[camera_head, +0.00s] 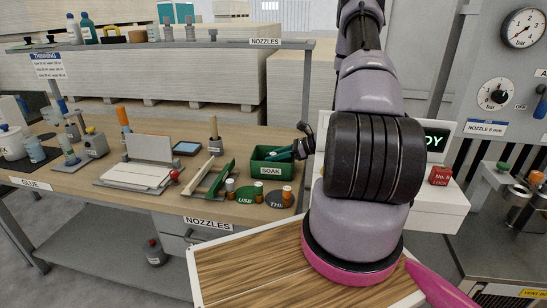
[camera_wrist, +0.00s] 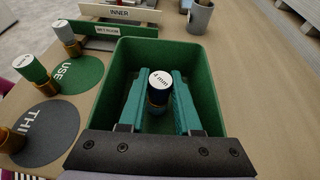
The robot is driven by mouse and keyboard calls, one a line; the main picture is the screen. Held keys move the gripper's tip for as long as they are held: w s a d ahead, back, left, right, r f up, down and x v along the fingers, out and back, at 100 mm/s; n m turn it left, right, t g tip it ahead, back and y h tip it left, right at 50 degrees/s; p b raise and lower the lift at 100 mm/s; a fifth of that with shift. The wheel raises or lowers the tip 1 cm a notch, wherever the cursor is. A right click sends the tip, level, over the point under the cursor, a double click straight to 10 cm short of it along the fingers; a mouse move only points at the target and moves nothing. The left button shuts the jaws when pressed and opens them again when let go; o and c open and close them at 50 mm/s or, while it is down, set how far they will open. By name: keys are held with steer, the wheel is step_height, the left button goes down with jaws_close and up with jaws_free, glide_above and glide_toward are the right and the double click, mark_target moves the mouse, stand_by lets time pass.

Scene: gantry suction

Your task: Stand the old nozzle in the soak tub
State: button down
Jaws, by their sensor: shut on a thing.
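The soak tub is an open green box with a SOAK label (camera_head: 258,171); its walls also frame the wrist view (camera_wrist: 208,62). My gripper (camera_wrist: 158,76) has its teal fingers inside the tub's outline, shut on a nozzle (camera_wrist: 160,80). This nozzle has a white top marked 4 mm, a dark blue collar and a brass-coloured lower part. It looks upright, near the middle of the tub. Its lower end is hidden, so I cannot tell whether it touches the floor. In the head view my gripper (camera_head: 281,154) reaches into the tub from the right; the nozzle is hidden there.
Left of the tub, a green USE mat (camera_wrist: 80,80) and a dark mat (camera_wrist: 42,135) carry small nozzles (camera_wrist: 36,75). Bare bench (camera_wrist: 255,75) lies to the right.

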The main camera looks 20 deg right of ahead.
steer(key=shift+f, duration=0.15)
steer(key=c, duration=0.6)
jaws_free()
steer(key=v, duration=1.2)
steer(key=s+a+r+n+g+h, duration=0.25)
steer(key=a+r+n, duration=0.25)
steer(key=r, duration=0.4)
steer(key=s+a+r+n+g+h, duration=0.1)
steer(key=a+r+n+g, duration=0.2)
steer(key=a+r+n, duration=0.5)
steer(key=s+a+r+n+t+h, duration=0.2)
steer(key=s+r, duration=0.4)
steer(key=r, duration=0.3)
steer(key=s+a+r+n+t+h, duration=0.2)
steer(key=s+r+n+t+h, duration=0.1)
steer(key=s+r, duration=0.4)
step_height(320, 180, up, 3)
steer(key=shift+s+a+f+n+t+h, duration=0.2)
steer(key=shift+a+n+t+h, duration=0.2)
steer(key=shift+n, duration=0.5)
